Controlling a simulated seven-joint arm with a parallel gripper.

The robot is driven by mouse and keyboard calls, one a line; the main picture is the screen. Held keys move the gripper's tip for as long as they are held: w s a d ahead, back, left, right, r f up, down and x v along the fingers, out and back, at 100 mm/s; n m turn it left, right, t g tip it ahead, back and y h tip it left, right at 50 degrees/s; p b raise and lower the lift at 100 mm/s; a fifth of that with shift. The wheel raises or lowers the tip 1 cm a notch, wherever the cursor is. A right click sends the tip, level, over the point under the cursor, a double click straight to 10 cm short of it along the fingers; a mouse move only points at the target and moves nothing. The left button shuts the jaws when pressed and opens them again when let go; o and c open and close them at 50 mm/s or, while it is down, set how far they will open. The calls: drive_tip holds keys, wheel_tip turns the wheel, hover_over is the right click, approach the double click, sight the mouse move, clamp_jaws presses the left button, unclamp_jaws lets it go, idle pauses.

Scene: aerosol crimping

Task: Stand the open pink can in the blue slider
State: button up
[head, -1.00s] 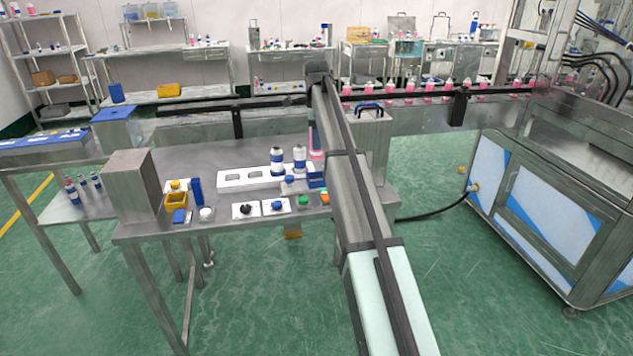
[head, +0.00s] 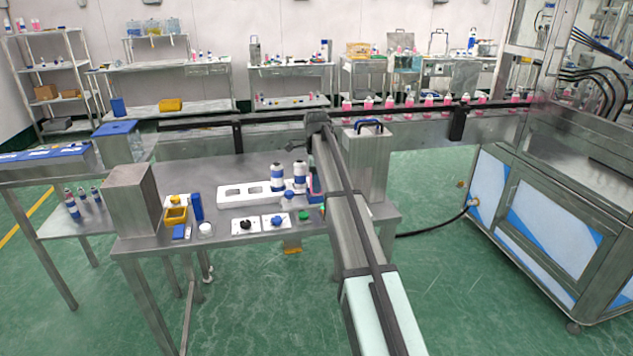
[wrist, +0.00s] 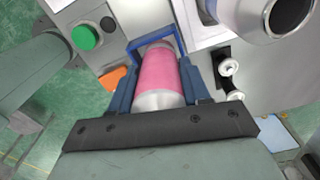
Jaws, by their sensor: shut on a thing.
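The pink can (wrist: 157,75) sits between the two dark blue-grey fingers of my gripper (wrist: 158,78) in the wrist view. My gripper is shut on it. The far end of the can is at the bright blue slider (wrist: 133,52), whose frame shows around that end. I cannot tell whether the can rests on the slider's floor. In the head view my arm hides most of the can and the gripper. Only a small part of the blue slider (head: 316,196) shows beside the arm.
A green button (wrist: 84,37) and an orange part (wrist: 113,78) lie left of the slider. Two blue-and-white bottles (head: 277,178) stand at the white rack (head: 232,193). A metal box (head: 365,165) with a blue handle stands right of my arm.

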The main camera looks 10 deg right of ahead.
drive_tip(key=o, duration=1)
drive_tip(key=shift+f, duration=0.15)
drive_tip(key=shift+o, duration=0.2)
wheel_tip(320, 180, up, 12)
drive_tip(key=shift+r, duration=0.2)
